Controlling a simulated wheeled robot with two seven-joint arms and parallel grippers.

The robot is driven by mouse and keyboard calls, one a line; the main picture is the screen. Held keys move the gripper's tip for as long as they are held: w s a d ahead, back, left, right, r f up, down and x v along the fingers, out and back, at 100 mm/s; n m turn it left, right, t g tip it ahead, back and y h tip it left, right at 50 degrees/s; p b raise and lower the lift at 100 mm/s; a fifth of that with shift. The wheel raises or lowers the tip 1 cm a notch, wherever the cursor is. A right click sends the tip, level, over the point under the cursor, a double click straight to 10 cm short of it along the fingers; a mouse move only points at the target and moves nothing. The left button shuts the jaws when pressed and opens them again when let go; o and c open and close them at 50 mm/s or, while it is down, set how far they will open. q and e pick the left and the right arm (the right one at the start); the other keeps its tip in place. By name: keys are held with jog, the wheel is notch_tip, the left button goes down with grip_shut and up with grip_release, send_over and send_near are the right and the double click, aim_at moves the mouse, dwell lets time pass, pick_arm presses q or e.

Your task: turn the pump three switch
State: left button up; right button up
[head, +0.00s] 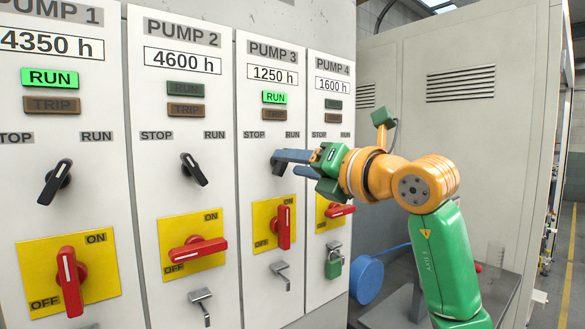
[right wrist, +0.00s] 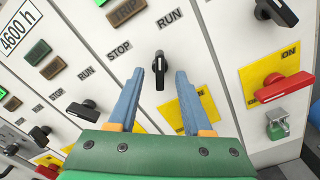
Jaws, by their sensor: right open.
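The pump three panel (head: 272,110) stands third from the left in the head view, its green RUN lamp (head: 275,98) lit. Its black switch (right wrist: 159,68) shows in the right wrist view, its handle pointing roughly down in that picture. My right gripper (head: 281,162) is open at this switch, which it largely hides in the head view. In the right wrist view the blue fingertips (right wrist: 160,76) stand on either side of the switch, with a gap visible on both sides. My left gripper is not in view.
Below the switch is pump three's red handle (head: 283,227) on a yellow plate. Pump two's switch (head: 194,169) is to the left. Pump four's red handle (head: 340,210) and green padlock (head: 334,262) are close on the right. A grey cabinet (head: 455,130) stands behind my right arm.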

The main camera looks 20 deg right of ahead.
jog(key=shift+s, duration=0.15)
jog(key=shift+s+d+f+b, duration=0.1)
jog(key=shift+s+d+b, duration=0.05)
jog(key=shift+s+b, duration=0.15)
jog(key=b+v, duration=0.2)
jog(key=v, duration=0.3)
jog(key=shift+s, duration=0.2)
dwell(0.4)
